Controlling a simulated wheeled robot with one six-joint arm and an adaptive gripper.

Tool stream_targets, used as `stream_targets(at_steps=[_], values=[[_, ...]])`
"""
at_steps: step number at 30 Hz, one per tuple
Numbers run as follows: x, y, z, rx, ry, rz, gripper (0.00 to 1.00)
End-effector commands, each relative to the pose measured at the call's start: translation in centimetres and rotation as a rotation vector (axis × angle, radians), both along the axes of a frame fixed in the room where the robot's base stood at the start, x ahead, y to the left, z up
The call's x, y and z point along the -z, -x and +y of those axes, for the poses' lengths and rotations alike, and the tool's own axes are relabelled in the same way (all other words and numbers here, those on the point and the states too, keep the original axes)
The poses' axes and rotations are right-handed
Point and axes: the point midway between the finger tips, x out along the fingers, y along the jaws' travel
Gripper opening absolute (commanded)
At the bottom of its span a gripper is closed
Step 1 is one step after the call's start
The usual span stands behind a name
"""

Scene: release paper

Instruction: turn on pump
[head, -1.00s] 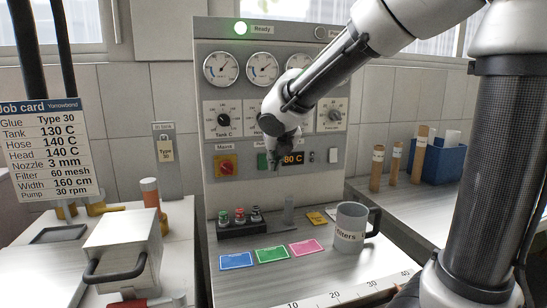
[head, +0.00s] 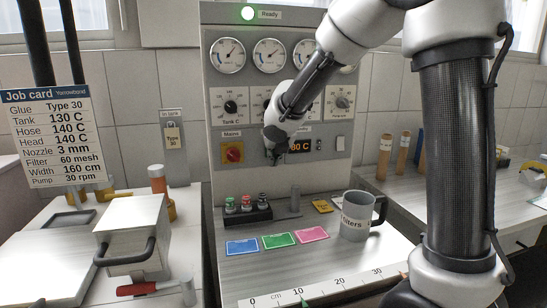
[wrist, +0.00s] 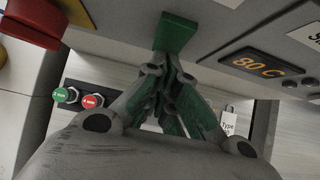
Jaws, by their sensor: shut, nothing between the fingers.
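The grey control panel (head: 222,110) stands upright at the back, with its Ready lamp lit green. Its small knob (head: 342,103) at the right has a label that looks like Pump. A green block-shaped control (wrist: 176,34) on the panel shows in the wrist view; in the head view my gripper hides it. My gripper (wrist: 172,62) is shut and empty, its fingertips at the lower edge of that green control; I cannot tell whether they touch. In the head view my gripper (head: 272,160) is left of the orange 80 C display (head: 301,146).
A red and yellow Mains switch (head: 232,153) is to the left. The job card (head: 45,135) hangs at left.

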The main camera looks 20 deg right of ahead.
Motion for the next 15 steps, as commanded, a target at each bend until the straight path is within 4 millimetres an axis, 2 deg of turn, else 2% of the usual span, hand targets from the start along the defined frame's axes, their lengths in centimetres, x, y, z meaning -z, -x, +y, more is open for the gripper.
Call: stream_targets(at_steps=[3,15], values=[[0.51,-0.76,-0.02,0.001,0.001,0.002,0.0],[-0.4,-0.65,-0.02,0.001,0.0,-0.002,0.0]])
